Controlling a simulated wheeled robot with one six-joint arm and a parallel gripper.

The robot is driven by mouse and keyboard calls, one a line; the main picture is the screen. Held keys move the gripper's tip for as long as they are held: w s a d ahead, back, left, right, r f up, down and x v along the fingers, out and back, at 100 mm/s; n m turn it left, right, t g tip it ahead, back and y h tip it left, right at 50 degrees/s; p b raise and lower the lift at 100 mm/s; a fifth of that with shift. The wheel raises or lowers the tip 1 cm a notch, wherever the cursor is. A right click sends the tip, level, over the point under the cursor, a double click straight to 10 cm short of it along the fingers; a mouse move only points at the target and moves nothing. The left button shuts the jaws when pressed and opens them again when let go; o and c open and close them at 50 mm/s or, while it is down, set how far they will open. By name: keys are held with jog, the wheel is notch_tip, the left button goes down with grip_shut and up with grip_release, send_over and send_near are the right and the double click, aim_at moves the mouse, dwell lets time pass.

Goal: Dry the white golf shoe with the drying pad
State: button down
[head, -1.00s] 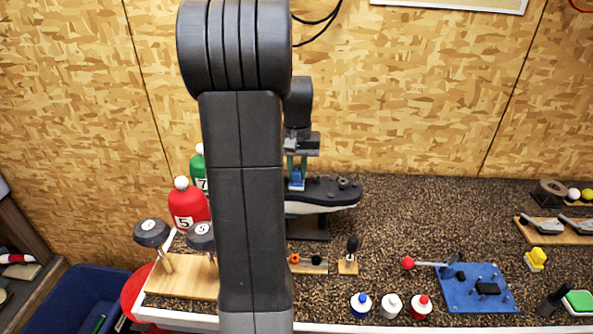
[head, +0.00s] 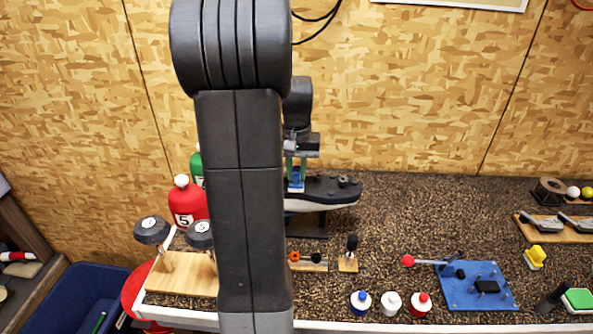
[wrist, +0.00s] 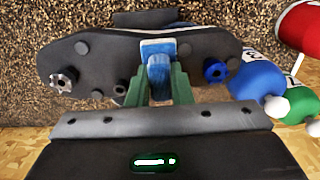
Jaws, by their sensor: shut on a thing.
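The golf shoe (head: 325,193) rests upside down on a dark stand at the back of the bench, its dark sole up and a pale side edge showing. The sole with round studs also shows in the wrist view (wrist: 105,66). My gripper (head: 296,174) is shut on a blue pad (wrist: 159,62), held between its green fingers. The pad is over the middle of the sole and appears to touch it, though the exact contact is hard to see. My arm hides the shoe's left part in the head view.
A red headcover (head: 187,203) numbered 5 and a green one (head: 196,166) stand left of the shoe. A wooden board (head: 180,278) holds two dark club heads. Several small bottles (head: 391,303) line the front edge.

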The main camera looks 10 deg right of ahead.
jog(key=shift+w+d, duration=0.15)
jog(key=shift+w, duration=0.4)
jog(key=shift+w+d, duration=0.15)
jog(key=shift+w, duration=0.35)
jog(key=shift+s+a+r, duration=0.1)
jog(key=shift+s+a, duration=0.1)
jog(key=shift+s, duration=0.55)
jog(key=shift+s+a, duration=0.2)
jog(key=shift+s, duration=0.5)
jog(key=shift+w+d, duration=0.2)
jog(key=shift+w, duration=0.5)
jog(key=shift+w+r, duration=0.1)
jog(key=shift+r, duration=3.25)
